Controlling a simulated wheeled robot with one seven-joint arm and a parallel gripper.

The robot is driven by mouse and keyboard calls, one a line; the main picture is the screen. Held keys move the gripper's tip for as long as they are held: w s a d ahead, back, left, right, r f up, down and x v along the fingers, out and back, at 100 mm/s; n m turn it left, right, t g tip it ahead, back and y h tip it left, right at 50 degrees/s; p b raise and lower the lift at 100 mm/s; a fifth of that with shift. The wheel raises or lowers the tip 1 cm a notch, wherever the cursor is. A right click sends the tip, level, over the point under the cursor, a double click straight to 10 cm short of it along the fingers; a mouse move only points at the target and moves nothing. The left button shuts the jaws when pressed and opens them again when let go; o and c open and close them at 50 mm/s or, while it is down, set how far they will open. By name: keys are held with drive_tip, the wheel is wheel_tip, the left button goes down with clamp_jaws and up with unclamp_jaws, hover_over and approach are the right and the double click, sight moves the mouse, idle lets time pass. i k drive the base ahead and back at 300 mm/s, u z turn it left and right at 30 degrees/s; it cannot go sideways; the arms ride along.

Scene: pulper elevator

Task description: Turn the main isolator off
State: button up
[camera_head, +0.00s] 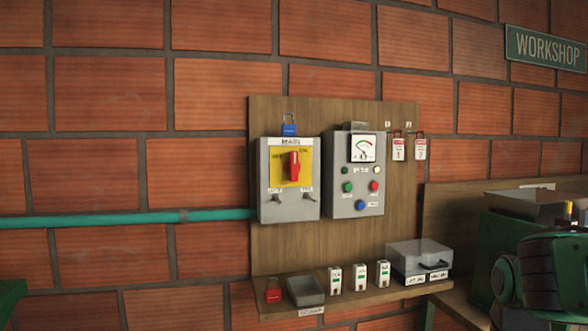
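The main isolator is a grey box (289,208) labelled MAIN, mounted on a wooden board on the brick wall. Its yellow plate (277,178) carries a red rotary handle (294,165), which looks roughly upright. A marking that looks like ON shows at the plate's upper right. The other small marking at its upper left is too small to read surely. Two small toggle switches (307,198) sit below the plate. A blue padlock (289,129) hangs just above the box. My gripper cannot be made out in this view.
A grey control box (341,207) with a dial and buttons stands right of the isolator. Red-and-white tags (398,149) hang beside it. A shelf (290,314) below holds a red padlock (273,291), a tray, several small devices and a lidded box.

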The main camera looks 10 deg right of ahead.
sight(292, 167)
drive_tip(key=z, duration=1.9)
drive_tip(key=k, duration=1.65)
drive_tip(key=u, duration=1.3)
drive_tip(key=i, duration=1)
